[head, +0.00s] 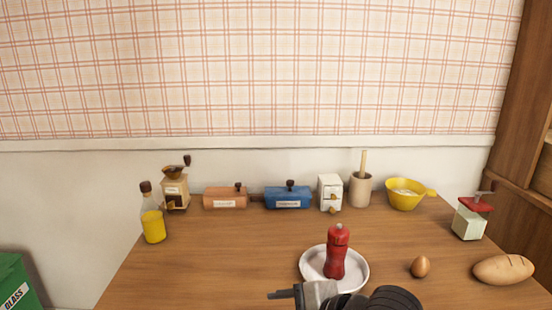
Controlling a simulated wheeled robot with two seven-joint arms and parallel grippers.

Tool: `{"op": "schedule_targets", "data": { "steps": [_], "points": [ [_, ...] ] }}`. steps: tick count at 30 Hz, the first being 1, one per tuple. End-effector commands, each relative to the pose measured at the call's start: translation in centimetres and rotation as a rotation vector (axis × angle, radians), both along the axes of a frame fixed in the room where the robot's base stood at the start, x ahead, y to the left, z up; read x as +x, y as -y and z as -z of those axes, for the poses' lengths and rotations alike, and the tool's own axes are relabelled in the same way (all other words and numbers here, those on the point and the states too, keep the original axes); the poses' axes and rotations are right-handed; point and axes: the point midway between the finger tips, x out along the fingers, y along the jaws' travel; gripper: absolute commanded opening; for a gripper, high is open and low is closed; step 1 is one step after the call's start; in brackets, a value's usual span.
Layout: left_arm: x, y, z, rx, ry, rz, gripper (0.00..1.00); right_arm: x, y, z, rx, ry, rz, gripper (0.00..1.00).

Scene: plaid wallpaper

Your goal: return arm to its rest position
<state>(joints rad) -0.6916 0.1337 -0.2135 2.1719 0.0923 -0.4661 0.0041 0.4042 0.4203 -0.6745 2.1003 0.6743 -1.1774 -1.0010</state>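My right gripper (282,294) shows at the bottom edge of the head view, its arm coming in from the lower right. It points left, in front of the white plate (308,271), and overlaps the plate's near rim in the picture. Its fingers are seen from the side and partly cut off, so I cannot tell whether they are open or shut. I see nothing hanging from it. A red pepper mill (336,254) stands upright on the plate, apart from the fingertips. My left gripper is not in view.
The wooden table (215,265) is clear at front left. An egg (420,267) and bread (503,269) lie right, near a red-topped grinder (470,220). An oil bottle (152,222) stands left. Drawer boxes, a utensil pot and a yellow bowl (405,202) line the back.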

Motion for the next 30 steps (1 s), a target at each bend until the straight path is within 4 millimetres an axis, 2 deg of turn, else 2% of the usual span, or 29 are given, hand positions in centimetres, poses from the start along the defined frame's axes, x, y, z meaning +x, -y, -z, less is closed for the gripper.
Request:
{"op": "schedule_targets", "data": {
  "steps": [1,5,8,12,15,18,21,30],
  "points": [
    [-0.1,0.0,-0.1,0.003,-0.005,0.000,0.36,-0.7,0.0,1.3,0.100,-0.073,0.101,0.65],
    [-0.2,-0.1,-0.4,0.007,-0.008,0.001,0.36,-1.8,1.4,4.3,0.340,-0.224,0.393,0.65],
    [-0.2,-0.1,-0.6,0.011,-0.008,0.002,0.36,-3.4,3.5,7.0,0.499,-0.329,0.622,0.65],
    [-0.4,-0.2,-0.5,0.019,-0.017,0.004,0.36,-6.6,7.4,10.6,0.669,-0.430,0.917,0.65],
    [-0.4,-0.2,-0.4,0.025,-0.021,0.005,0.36,-9.2,9.8,12.5,0.745,-0.467,1.075,0.65],
    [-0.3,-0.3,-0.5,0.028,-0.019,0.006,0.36,-11.1,11.5,13.7,0.790,-0.485,1.175,0.65],
    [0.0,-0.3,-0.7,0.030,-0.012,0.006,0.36,-12.1,12.4,14.2,0.813,-0.490,1.225,0.65],
    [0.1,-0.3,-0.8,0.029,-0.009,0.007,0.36,-12.4,12.6,14.3,0.820,-0.492,1.236,0.65]
  ]
}}
